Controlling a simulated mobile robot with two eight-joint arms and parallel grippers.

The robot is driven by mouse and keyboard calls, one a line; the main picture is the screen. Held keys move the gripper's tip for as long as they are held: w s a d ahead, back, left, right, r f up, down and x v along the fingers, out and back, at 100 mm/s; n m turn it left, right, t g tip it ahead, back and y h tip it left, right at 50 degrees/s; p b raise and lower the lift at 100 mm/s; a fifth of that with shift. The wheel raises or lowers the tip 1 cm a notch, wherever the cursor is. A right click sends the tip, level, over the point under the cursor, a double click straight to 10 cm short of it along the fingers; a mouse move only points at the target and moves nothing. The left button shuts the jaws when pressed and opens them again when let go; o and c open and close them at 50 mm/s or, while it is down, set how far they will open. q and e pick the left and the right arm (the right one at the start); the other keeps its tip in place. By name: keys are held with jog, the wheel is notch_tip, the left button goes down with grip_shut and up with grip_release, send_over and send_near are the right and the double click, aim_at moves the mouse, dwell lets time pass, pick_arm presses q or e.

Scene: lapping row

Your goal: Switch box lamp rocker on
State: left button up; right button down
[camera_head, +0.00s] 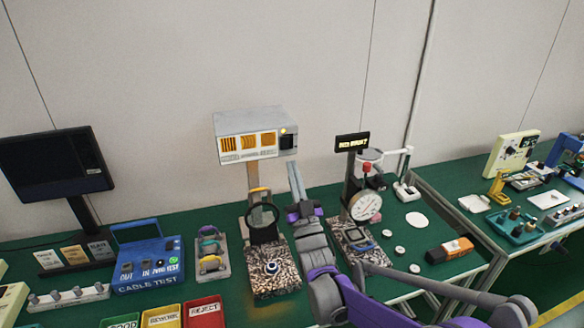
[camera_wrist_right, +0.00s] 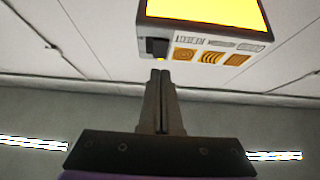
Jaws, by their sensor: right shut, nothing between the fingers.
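The box lamp (camera_head: 251,123) is a pale grey box on a post, with orange patterned panels on its front. A dark rocker (camera_head: 288,141) sits at the right end of that front, beside a small yellow light. In the right wrist view the lamp appears upside down, with a bright yellow face (camera_wrist_right: 210,12) and the dark rocker (camera_wrist_right: 156,47) near its corner. My right gripper (camera_head: 292,165) is shut and empty, its fingertips (camera_wrist_right: 160,72) just below the rocker; whether they touch it I cannot tell. My left gripper is out of view.
A ring magnifier (camera_head: 263,217) stands left of my right arm. A dial gauge (camera_head: 364,206) on a stand is close on its right. A blue cable tester (camera_head: 148,262) and a dark monitor (camera_head: 56,165) stand to the left. An orange-black block (camera_head: 450,249) lies right.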

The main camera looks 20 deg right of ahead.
pick_arm(q)
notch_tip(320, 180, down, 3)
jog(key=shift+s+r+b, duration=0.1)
jog(key=shift+b, duration=0.9)
pick_arm(e)
jog(key=s+f, duration=0.5)
jog(key=f, duration=0.2)
jog(key=shift+s+f, duration=0.15)
jog(key=shift+f, duration=0.1)
jog(key=shift+d, duration=0.1)
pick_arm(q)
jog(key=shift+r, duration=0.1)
